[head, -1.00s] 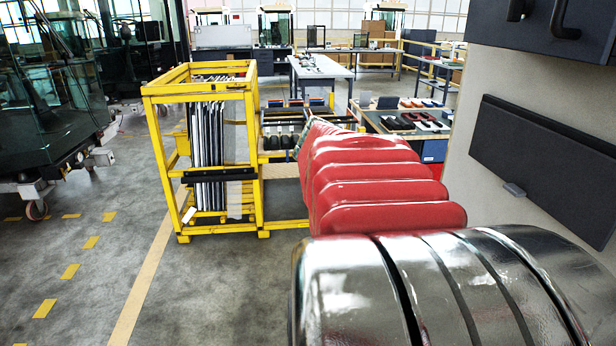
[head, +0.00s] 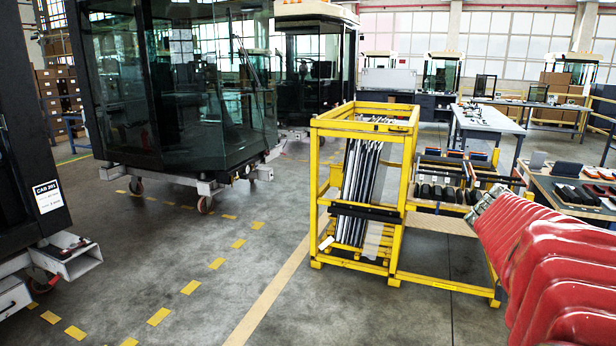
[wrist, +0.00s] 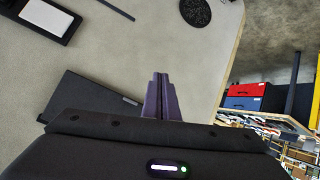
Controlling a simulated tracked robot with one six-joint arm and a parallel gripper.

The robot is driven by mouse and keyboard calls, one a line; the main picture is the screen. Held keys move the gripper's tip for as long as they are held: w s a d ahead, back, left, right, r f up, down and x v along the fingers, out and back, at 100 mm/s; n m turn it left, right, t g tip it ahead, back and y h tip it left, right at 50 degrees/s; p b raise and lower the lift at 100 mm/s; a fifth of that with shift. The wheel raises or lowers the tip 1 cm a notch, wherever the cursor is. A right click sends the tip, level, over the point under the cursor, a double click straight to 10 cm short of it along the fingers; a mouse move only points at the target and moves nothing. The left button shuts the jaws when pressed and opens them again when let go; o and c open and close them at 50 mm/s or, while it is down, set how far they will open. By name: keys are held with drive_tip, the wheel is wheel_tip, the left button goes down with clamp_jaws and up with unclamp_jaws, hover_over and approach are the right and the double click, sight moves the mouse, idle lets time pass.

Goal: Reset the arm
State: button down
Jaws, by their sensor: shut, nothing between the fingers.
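My gripper (wrist: 162,98) shows in the wrist view, with its two dark purple fingers together and nothing between them. It points at a pale beige surface (wrist: 150,50), and I cannot tell the gap between them. A flat black panel (wrist: 85,100) lies against this surface, left of the fingers. My gripper does not show in the head view.
A yellow frame rack (head: 365,124) holds upright panels. Red ridged parts (head: 560,265) stand close at the right. Glass cabs (head: 180,90) on wheels stand at the left. Grey floor (head: 190,260) lies open between.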

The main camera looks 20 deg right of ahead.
drive_tip(key=w+a+f+n+t+y, duration=0.1)
drive_tip(key=w+a+f+n+t, duration=0.3)
drive_tip(key=a, duration=0.3)
drive_tip(key=w+a+f+n+t+y, duration=0.1)
drive_tip(key=w+a+f+n+y, duration=0.1)
drive_tip(key=w+a+f+n, duration=0.3)
drive_tip(key=w+a+f+n+t+y, duration=0.1)
drive_tip(key=w+a+f+n+t, duration=0.2)
drive_tip(key=a+n, duration=0.35)
drive_tip(key=w+a+n+t+y, duration=0.2)
drive_tip(key=a+n+t+y, duration=0.2)
drive_tip(key=a, duration=2)
drive_tip(key=shift+w+a+r+n+t+y, duration=0.2)
drive_tip(key=shift+r+n+t+y, duration=0.15)
drive_tip(key=shift+n, duration=0.7)
drive_tip(key=c, duration=2.5)
unclamp_jaws()
drive_tip(key=o, duration=0.7)
drive_tip(key=shift+o, duration=0.2)
